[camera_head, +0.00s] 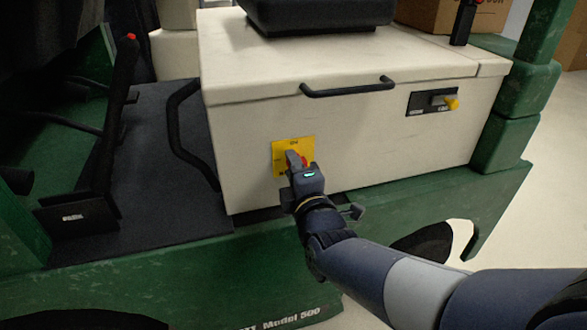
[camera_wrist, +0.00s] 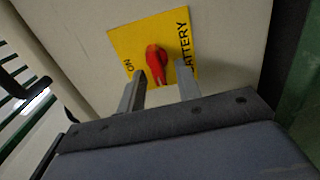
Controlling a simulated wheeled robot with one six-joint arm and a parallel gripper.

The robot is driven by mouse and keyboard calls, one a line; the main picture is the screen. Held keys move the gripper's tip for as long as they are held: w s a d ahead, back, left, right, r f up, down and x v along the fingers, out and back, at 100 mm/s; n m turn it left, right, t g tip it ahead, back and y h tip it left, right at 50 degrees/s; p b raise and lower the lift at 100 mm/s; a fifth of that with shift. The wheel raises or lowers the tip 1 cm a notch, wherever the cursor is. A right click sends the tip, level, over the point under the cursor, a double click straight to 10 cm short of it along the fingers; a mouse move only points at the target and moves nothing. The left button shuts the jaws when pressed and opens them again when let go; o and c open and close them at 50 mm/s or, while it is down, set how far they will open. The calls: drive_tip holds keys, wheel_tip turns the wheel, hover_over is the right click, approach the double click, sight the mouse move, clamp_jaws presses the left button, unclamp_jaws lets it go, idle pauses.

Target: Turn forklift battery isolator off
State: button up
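The battery isolator is a red rotary knob (camera_wrist: 155,62) on a yellow plate (camera_wrist: 128,44) marked "ON" and "BATTERY". The plate (camera_head: 280,148) is on the side of the forklift's cream battery box (camera_head: 250,120). In the wrist view the knob's handle points down and slightly right, toward my gripper. My gripper (camera_wrist: 160,82) is open, with one finger on each side of the knob's lower end. I cannot tell whether the fingers touch it. In the head view my gripper (camera_head: 298,160) covers most of the knob and part of the plate.
A black lid handle (camera_head: 348,88) runs along the box's upper front edge, and a black grab rail (camera_head: 180,135) is at its left edge. A black panel with a yellow plug (camera_head: 450,103) is to the right. The green forklift body (camera_head: 190,285) extends below the box.

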drive_tip(key=p+v, duration=0.3)
drive_tip(key=v, duration=0.7)
drive_tip(key=shift+s, duration=0.4)
drive_tip(key=shift+w, duration=0.1)
drive_tip(key=b+x, duration=0.3)
drive_tip(key=x, duration=0.7)
drive_tip(key=shift+w, duration=0.3)
